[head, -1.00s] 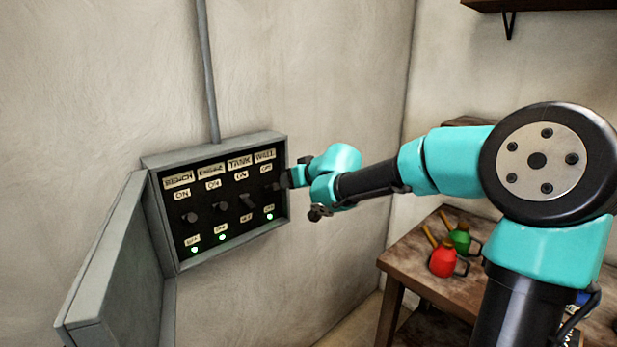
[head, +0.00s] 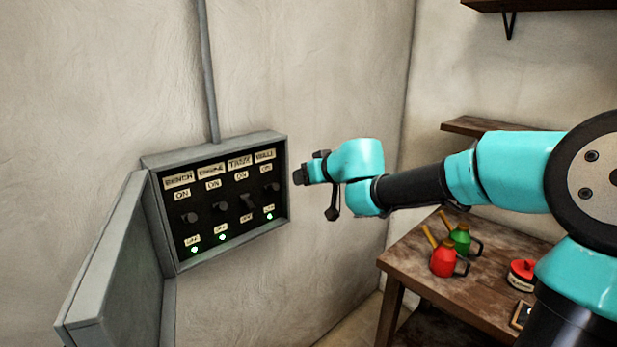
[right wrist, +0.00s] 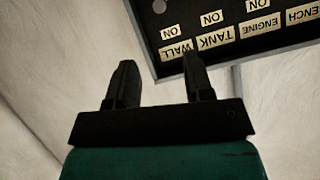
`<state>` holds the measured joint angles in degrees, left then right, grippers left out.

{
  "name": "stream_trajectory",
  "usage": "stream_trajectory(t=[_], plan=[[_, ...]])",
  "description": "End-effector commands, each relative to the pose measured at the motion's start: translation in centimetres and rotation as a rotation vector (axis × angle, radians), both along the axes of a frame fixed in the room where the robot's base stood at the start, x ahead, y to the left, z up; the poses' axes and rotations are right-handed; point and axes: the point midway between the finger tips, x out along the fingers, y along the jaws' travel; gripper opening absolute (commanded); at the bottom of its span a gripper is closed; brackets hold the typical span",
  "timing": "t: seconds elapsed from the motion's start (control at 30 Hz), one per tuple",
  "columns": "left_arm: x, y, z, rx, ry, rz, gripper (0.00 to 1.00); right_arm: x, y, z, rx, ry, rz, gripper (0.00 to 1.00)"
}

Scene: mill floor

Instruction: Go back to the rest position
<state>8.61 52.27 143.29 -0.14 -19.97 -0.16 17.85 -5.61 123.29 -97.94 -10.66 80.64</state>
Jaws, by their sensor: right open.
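My right gripper (head: 301,175) is just right of the switch panel (head: 215,251), apart from it, with nothing in it. In the right wrist view its two dark fingers (right wrist: 160,78) stand apart and empty, with the panel (right wrist: 280,62) seen upside down beyond them. The panel has several labelled switches: BENCH, ENGINE, TANK and WALL. The TANK lever (head: 247,203) sits at a different angle from the others. Green lamps glow under BENCH, ENGINE and WALL. My left gripper is not in view.
The grey panel door (head: 112,265) hangs open at the left. A wooden table (head: 407,262) at the right holds a red oil can (head: 443,262), a green oil can (head: 461,238) and a red-lidded tin (head: 522,274). Shelves (head: 470,126) are on the right wall. Bare wall lies between panel and table.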

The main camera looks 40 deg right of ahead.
Motion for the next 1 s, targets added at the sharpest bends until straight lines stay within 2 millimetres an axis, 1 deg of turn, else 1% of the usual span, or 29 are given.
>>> stream_trajectory(t=[0.47,0.57,0.63,0.67,0.77,0.87,0.9,0.97,1.0], plan=[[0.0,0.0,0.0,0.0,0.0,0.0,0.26,0.0,0.0,0.0,0.0,0.0,0.0,0.47],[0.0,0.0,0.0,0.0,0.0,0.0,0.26,0.2,0.1,-0.5,0.005,0.007,0.004,0.47],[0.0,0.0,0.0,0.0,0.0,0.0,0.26,0.6,0.4,-1.5,0.017,0.021,0.012,0.47],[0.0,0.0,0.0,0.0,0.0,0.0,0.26,0.8,0.6,-2.2,0.023,0.029,0.018,0.47],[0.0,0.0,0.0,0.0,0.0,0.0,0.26,1.9,1.4,-5.4,0.056,0.071,0.039,0.47],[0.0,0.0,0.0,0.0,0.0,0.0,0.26,3.0,2.6,-9.8,0.1,0.128,0.064,0.47],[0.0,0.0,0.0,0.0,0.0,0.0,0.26,3.4,3.1,-11.8,0.116,0.152,0.075,0.47],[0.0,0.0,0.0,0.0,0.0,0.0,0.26,3.8,4.1,-14.7,0.144,0.189,0.089,0.47],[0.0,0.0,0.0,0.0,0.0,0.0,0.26,4.0,4.7,-16.7,0.159,0.213,0.098,0.47]])
